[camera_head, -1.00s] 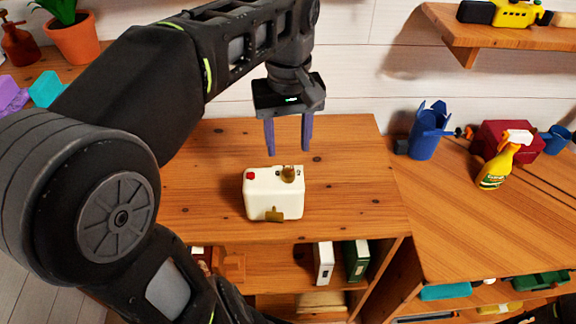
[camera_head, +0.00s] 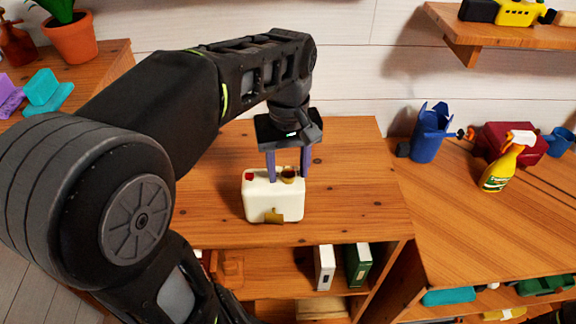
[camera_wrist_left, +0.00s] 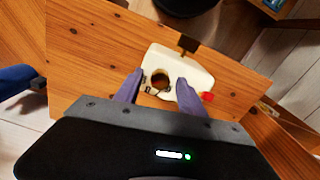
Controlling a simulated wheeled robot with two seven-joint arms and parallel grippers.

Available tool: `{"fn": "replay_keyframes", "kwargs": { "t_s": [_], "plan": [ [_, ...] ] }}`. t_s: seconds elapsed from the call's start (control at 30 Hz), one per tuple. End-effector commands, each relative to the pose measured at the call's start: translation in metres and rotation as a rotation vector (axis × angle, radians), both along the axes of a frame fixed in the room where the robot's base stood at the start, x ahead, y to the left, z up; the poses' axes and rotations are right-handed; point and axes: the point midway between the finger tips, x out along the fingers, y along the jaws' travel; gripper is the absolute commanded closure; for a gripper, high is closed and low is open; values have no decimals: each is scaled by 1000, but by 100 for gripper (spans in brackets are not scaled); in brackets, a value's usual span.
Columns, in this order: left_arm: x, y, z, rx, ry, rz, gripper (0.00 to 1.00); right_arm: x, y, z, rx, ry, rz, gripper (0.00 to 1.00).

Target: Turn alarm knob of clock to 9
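The clock (camera_head: 258,202) is a cream box with rounded edges on the wooden cabinet top. It has a red button (camera_head: 249,177) at its top left, a round brass knob (camera_head: 289,175) at its top right and a brass piece (camera_head: 273,215) low on its front. My left gripper (camera_head: 289,178) points down over the clock's top, its purple fingers open. In the left wrist view the fingers (camera_wrist_left: 154,88) are apart with the knob (camera_wrist_left: 159,80) showing between them; I cannot tell if they touch it. My right gripper is not in view.
A blue pot (camera_head: 430,135), a yellow spray bottle (camera_head: 499,167) and a dark red box (camera_head: 506,143) stand on the right bench. Books (camera_head: 324,266) stand on the shelf below. The cabinet top around the clock is clear.

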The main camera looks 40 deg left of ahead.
Motion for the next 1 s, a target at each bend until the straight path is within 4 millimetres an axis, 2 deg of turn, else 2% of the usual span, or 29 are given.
{"fn": "replay_keyframes", "kwargs": {
  "t_s": [0.07, 0.57, 1.0],
  "plan": [
    [0, 0, 0, 0, 0, 0, 60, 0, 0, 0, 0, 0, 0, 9],
    [0, 0, 0, 0, 0, 0, 100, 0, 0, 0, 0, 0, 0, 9],
    [1, -1, -1, -1, -2, -57, 100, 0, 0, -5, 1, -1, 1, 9]
  ]
}}
